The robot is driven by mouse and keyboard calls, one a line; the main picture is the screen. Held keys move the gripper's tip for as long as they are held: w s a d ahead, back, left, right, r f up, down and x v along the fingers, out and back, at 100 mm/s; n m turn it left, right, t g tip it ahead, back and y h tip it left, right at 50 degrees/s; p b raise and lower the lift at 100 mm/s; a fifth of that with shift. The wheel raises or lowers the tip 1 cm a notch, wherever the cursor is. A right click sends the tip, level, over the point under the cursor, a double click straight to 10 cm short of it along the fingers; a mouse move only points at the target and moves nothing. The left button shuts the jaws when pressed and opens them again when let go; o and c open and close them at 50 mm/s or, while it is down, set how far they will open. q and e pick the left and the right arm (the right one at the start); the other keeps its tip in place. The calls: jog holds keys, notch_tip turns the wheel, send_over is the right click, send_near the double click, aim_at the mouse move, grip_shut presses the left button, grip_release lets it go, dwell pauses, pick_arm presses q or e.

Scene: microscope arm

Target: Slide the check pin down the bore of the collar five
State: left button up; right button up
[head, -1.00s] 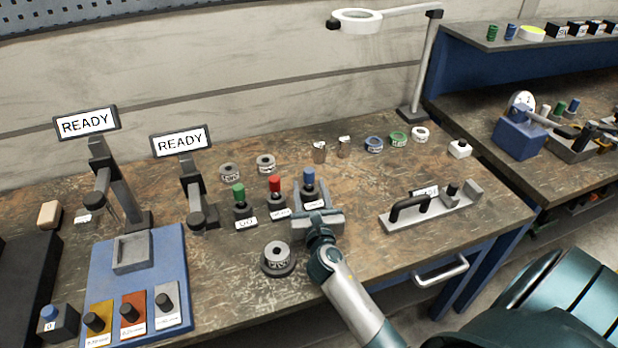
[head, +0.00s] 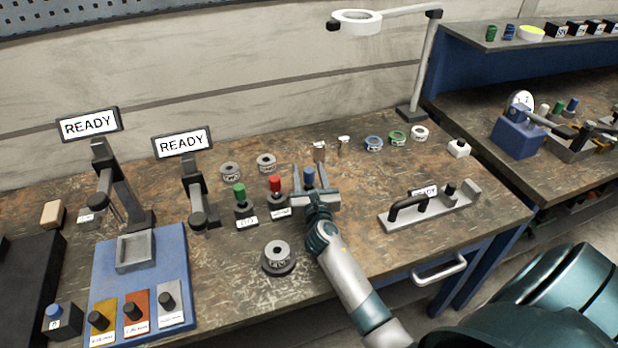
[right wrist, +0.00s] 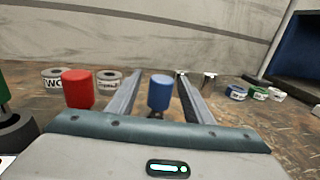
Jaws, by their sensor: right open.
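A blue-topped pin (head: 309,178) stands upright at the right end of a row with a red-topped pin (head: 275,184) and a green-topped pin (head: 239,191). My right gripper (head: 310,171) is open, with one finger on each side of the blue top. The right wrist view shows the blue top (right wrist: 161,92) between the fingers, with gaps on both sides. The blue pin's stand and label are mostly hidden by the gripper. A grey collar (head: 278,252) with a central bore sits on a dark round base, left of my right arm; its label is hard to read. My left gripper is out of view.
Two grey collars (head: 230,172) (head: 266,163) lie behind the pins. Coloured rings (head: 397,138) lie at the back right. A plate with a black handle (head: 408,205) is on the right. Two READY screens (head: 89,125) (head: 183,143) stand left. The bench front centre is clear.

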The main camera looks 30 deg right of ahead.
jog(key=shift+x, duration=1.35)
jog(key=shift+c, duration=0.5)
grip_shut()
jog(key=shift+r, duration=0.15)
jog(key=shift+r, duration=0.45)
jog(key=s+d+r, duration=0.5)
jog(key=s+r, duration=0.5)
jog(key=shift+s+p, duration=0.3)
jog(key=shift+p, duration=0.05)
